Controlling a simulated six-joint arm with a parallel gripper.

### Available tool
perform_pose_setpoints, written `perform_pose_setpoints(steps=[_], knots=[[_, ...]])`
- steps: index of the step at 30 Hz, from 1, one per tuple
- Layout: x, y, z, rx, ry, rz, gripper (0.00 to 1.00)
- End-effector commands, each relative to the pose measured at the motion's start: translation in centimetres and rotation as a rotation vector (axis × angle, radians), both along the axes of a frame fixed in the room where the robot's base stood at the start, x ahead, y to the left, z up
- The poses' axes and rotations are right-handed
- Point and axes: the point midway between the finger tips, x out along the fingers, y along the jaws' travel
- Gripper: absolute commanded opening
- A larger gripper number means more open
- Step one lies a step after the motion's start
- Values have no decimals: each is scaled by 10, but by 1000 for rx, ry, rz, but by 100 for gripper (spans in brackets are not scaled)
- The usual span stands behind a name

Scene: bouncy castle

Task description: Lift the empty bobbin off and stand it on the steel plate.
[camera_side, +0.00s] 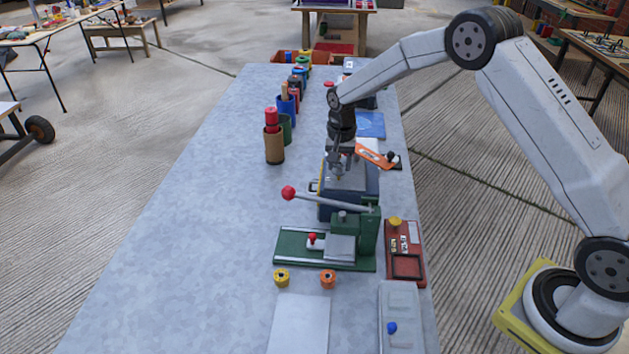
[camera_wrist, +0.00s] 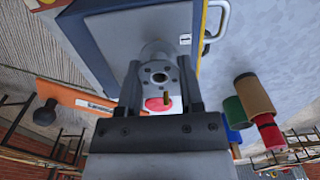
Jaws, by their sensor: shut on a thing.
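My gripper (camera_side: 338,162) is above the grey top of a blue box-shaped machine (camera_side: 348,204). In the wrist view my gripper (camera_wrist: 160,92) is shut on a grey bobbin (camera_wrist: 158,76), whose round end with small holes faces the camera. No thread shows on it.
A green lever press (camera_side: 368,232) with a red-knobbed handle (camera_side: 289,193) stands between the machine and the plate. Yellow (camera_side: 282,278) and orange (camera_side: 328,279) spools sit behind the plate. An orange-handled tool (camera_side: 374,155) lies beside the machine. The table's left side is clear.

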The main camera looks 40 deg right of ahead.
Motion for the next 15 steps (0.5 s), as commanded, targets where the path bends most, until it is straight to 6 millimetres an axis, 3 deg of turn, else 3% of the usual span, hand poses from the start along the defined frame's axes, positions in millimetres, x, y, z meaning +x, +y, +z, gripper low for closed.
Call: perform_pose_setpoints(steps=[9, 15], knots=[[0, 0, 50, -1, -3, -1, 0], [0, 0, 70, -1, 0, -1, 0]])
